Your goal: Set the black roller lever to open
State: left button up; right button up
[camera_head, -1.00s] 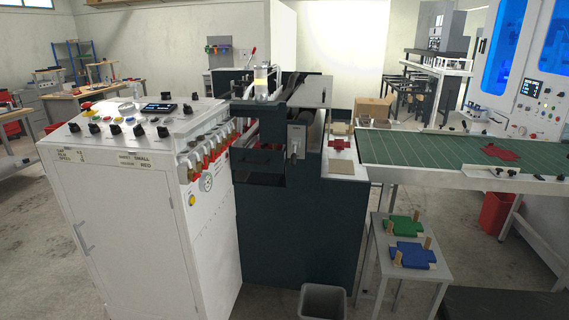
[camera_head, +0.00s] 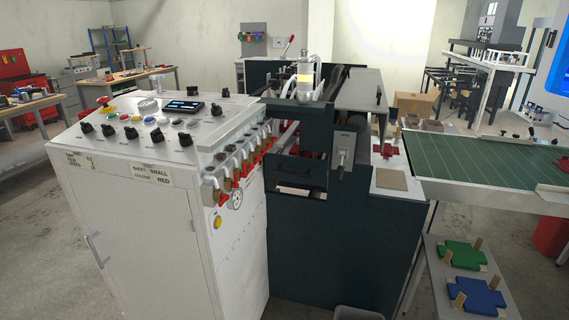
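A lever with a dark handle on a light grey plate (camera_head: 343,150) sits on the front of the dark machine (camera_head: 330,235), right of its drawer. It may be the black roller lever. Its handle appears to hang downward. Its lettering and exact setting are too small to read. Neither of my grippers shows in the head view.
A white control cabinet (camera_head: 130,240) with knobs, buttons and a small display (camera_head: 184,107) stands left of the machine. A green conveyor (camera_head: 490,165) lies right. A small stand (camera_head: 440,258) carries green and blue cross-shaped pieces. Grey floor shows at the lower left.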

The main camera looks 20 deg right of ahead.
aim_at(339, 173)
jog(key=u, duration=0.05)
jog(key=i, duration=0.85)
jog(key=z, duration=0.35)
